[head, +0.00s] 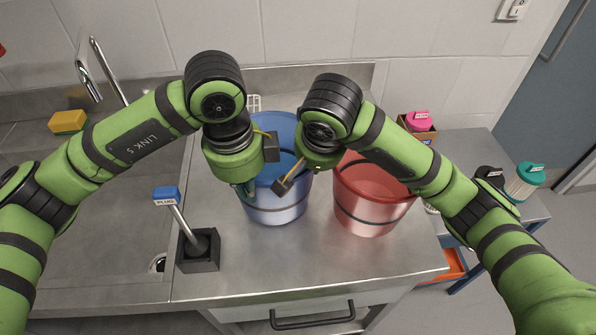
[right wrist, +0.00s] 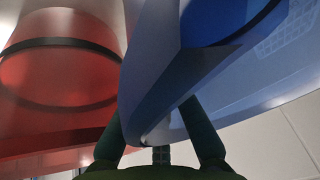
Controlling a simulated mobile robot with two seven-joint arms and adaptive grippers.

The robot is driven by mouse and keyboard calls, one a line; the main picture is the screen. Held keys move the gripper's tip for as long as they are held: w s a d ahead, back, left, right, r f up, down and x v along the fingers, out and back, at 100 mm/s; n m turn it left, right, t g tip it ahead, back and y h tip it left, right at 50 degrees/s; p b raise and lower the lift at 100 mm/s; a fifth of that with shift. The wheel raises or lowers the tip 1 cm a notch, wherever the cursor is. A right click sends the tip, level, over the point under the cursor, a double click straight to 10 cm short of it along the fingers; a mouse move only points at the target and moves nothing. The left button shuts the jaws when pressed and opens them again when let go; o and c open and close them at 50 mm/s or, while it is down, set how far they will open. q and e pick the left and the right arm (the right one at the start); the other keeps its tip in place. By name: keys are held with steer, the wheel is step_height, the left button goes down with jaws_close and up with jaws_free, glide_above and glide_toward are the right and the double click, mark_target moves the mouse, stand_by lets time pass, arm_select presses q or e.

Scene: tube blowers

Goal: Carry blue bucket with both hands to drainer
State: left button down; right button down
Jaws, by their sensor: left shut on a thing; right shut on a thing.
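The blue bucket (head: 280,208) stands upright on the steel counter, or very close to it; I cannot tell if its base touches. My left gripper (head: 246,194) is shut on its left rim. My right gripper (right wrist: 158,130) is shut on its right rim, with the blue wall (right wrist: 160,95) between the fingers; in the head view the wrist hides these fingers. A white grid-like rack (head: 254,103), perhaps the drainer, shows partly behind the bucket.
A red bucket (head: 372,200) stands close to the right of the blue one. The sink (head: 90,230) is left, with a tap (head: 100,70) and sponge (head: 68,121). The front counter is clear.

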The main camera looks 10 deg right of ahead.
arm_select(q)
steer(key=shift+d+f+b, duration=0.2)
steer(key=shift+f+b, duration=0.25)
steer(key=shift+f, duration=0.15)
arm_select(e)
steer(key=shift+s+a+f, duration=0.1)
steer(key=shift+a+f, duration=0.25)
steer(key=shift+f, duration=0.2)
arm_select(q)
steer(key=c, duration=1.4)
jaws_free()
steer(key=shift+r, duration=0.2)
arm_select(e)
steer(key=c, duration=1.4)
jaws_free()
steer(key=shift+r, duration=0.15)
arm_select(q)
steer(key=shift+s+a, duration=0.1)
arm_select(e)
steer(key=shift+s+d, duration=0.1)
steer(key=shift+d, duration=0.05)
steer(key=shift+d, duration=0.1)
arm_select(q)
steer(key=r, duration=0.8)
steer(key=s+r, duration=0.1)
steer(key=r, duration=0.3)
steer(key=shift+a, duration=0.3)
arm_select(e)
steer(key=v, duration=1.2)
